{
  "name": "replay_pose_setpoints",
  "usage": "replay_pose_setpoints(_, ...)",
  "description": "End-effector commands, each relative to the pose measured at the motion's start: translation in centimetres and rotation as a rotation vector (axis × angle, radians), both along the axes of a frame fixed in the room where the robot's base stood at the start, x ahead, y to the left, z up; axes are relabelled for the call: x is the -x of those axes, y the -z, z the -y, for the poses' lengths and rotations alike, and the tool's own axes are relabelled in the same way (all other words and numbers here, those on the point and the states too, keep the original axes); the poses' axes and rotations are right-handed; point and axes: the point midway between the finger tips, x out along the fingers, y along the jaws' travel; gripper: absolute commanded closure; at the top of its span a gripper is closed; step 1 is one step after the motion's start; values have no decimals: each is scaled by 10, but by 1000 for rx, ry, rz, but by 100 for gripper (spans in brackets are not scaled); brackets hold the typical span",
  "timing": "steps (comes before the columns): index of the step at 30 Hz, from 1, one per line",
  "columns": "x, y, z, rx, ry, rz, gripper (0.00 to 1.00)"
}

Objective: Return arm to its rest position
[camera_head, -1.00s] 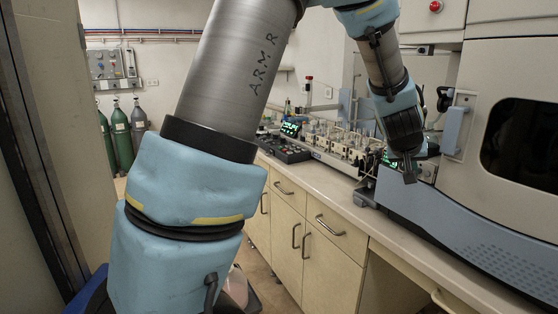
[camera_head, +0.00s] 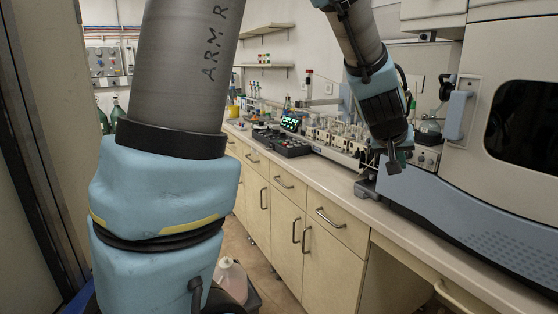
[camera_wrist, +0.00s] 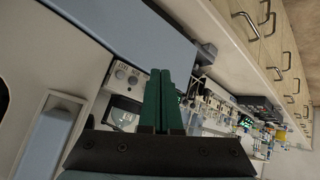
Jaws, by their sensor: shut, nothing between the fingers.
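My arm, a grey metal link with blue padded joints, fills the left of the head view and comes back in from the top. The large grey and blue spectrometer (camera_head: 475,100) with a dark window stands right of the gripper.
A row of glassware and small instruments (camera_head: 330,132) stands along the counter, with a dark control box (camera_head: 283,143) farther back. A pale jug (camera_head: 232,280) sits low beside my arm. Drawers and cupboards (camera_head: 285,205) line the counter front. The floor aisle (camera_head: 240,245) shows some free room.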

Motion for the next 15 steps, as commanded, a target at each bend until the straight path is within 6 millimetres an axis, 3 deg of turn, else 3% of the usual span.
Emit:
replay_pose_setpoints(13,4,0,-9,-1,-1,-2,100)
replay_pose_setpoints(15,2,4,-17,-11,-9,-10,100)
